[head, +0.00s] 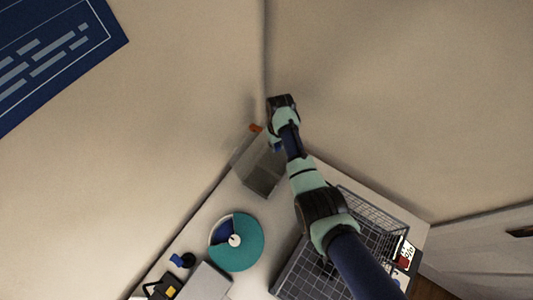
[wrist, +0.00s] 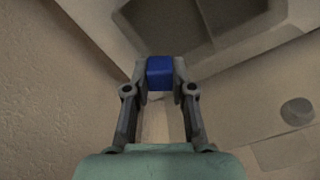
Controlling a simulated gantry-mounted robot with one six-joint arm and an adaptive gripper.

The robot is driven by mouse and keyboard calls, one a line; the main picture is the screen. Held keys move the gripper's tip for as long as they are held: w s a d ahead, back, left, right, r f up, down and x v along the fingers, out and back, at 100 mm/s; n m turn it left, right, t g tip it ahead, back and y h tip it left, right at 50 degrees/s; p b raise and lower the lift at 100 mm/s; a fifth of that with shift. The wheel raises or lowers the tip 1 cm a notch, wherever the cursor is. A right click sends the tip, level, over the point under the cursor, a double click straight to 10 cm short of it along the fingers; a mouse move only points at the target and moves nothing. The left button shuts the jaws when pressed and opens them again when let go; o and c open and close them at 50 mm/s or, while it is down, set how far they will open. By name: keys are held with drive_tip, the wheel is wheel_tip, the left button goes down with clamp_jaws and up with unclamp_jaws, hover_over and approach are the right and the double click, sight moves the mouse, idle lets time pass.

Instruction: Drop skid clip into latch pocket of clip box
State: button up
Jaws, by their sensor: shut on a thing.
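My gripper (wrist: 160,78) is shut on a small blue block-like piece, the skid clip (wrist: 159,72), held between its two fingertips. In the head view my gripper (head: 277,146) is partly hidden by my arm, and only a speck of blue shows there. The clip box (head: 262,178) is a grey open box at the back corner of the table, just below and left of my gripper. In the wrist view a dark recessed pocket with a pale rim (wrist: 218,42) lies beyond the clip. The clip appears apart from it; its height above the box is unclear.
An orange piece (head: 255,128) is by the box's back edge against the walls. A teal disc (head: 238,244) lies in front of the box. A wire basket (head: 290,274) stands at right, under my arm. Walls meet close behind the box.

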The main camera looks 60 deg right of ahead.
drive_tip(key=shift+s+f, duration=0.1)
drive_tip(key=shift+f, duration=0.3)
wheel_tip(320, 180, down, 5)
drive_tip(key=b, duration=0.5)
drive_tip(key=shift+f+b, duration=0.15)
drive_tip(key=shift+b, duration=0.25)
drive_tip(key=o, duration=0.9)
wheel_tip(320, 180, up, 12)
drive_tip(key=shift+r, duration=0.15)
